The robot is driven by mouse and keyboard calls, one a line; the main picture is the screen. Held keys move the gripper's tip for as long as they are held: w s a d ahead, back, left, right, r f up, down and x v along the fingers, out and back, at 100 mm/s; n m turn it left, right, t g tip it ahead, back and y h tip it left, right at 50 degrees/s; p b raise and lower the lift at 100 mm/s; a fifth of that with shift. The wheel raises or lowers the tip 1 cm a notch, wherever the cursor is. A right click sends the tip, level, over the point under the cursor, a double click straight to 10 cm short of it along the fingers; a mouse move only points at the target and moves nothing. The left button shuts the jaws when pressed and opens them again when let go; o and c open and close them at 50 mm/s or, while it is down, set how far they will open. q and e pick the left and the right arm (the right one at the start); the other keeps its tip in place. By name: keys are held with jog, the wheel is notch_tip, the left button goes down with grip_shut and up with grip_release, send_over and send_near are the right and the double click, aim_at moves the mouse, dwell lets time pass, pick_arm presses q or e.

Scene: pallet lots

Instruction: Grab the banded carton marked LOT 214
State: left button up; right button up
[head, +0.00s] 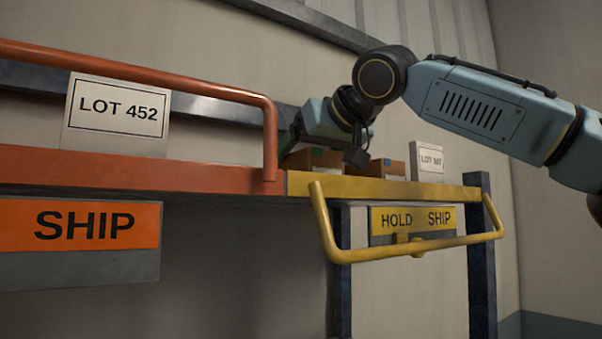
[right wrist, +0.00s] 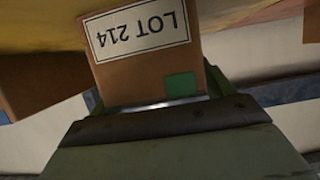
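A brown carton (right wrist: 150,75) with an upside-down LOT 214 label and a green patch is at the top middle of the right wrist view. No band is clear on its visible face. My right gripper (right wrist: 150,102) has its fingers at either side of this carton; whether they press on it is unclear. In the head view my right gripper (head: 318,125) is low over the yellow shelf, above and behind a brown carton (head: 315,158). A second carton (head: 388,168) stands to its right; their labels cannot be read there. My left gripper is not in view.
The yellow shelf (head: 400,190) has a HOLD SHIP sign (head: 412,220) and a protruding front bar (head: 420,243). A white lot card (head: 428,160) stands at its right. An orange shelf (head: 150,175) with a LOT 452 card (head: 118,112) and a rail (head: 270,140) adjoins at left.

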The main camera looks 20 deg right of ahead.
jog(key=c, duration=0.9)
jog(key=shift+r, duration=0.1)
